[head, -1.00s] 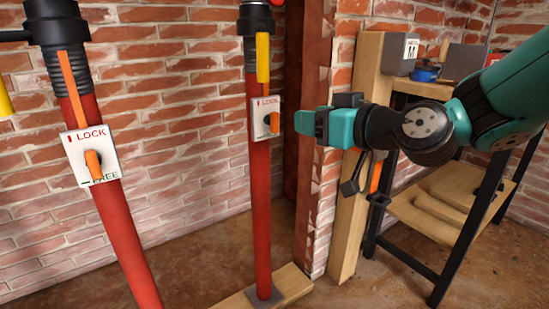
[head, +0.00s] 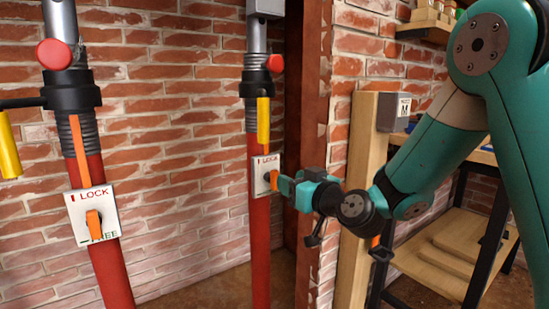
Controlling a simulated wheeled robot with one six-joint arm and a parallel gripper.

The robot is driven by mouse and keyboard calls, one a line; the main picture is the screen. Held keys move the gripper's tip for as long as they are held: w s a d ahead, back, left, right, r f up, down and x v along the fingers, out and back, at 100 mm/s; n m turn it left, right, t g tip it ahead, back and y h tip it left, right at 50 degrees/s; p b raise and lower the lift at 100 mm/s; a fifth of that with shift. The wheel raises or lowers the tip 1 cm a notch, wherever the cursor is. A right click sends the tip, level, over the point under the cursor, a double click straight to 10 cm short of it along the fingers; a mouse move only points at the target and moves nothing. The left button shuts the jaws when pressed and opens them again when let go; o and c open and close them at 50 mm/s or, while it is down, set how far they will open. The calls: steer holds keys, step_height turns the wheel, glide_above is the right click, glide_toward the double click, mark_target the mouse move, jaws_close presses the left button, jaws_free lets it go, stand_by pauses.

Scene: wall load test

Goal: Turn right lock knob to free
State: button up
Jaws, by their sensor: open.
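The right lock plate (head: 261,163) is a white panel marked LOCK on the right red prop (head: 260,230). Its orange lock knob (head: 273,181) points roughly upright and is partly covered by my gripper. My gripper (head: 281,183) has come in from the right, with its fingertips at or very near the knob. Its jaws are open; whether they touch the knob I cannot tell. The lower lettering on this plate cannot be read. The left lock plate (head: 77,223), marked LOCK and FREE, carries another upright orange knob (head: 94,224).
A yellow handle (head: 263,122) hangs above the right plate. A wooden post (head: 357,190) with a grey box (head: 394,112) stands right of the brick corner, beside a workbench (head: 463,245). My arm spans the right side. Open space lies between the two props.

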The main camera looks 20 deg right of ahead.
mark_target(274, 170)
steer(key=p+x, duration=0.5)
steer(key=shift+w+a+r, duration=0.15)
steer(key=shift+w+r, duration=0.05)
steer(key=shift+r, duration=0.1)
steer(key=shift+w+a+f+p, duration=0.15)
steer(key=shift+w+p, duration=0.25)
steer(key=shift+w, duration=0.1)
steer(key=shift+w+a+f+p, duration=0.15)
steer(key=shift+w+p, duration=0.2)
steer(key=shift+w, duration=0.15)
steer(key=c, duration=0.8)
steer(key=shift+o, duration=0.2)
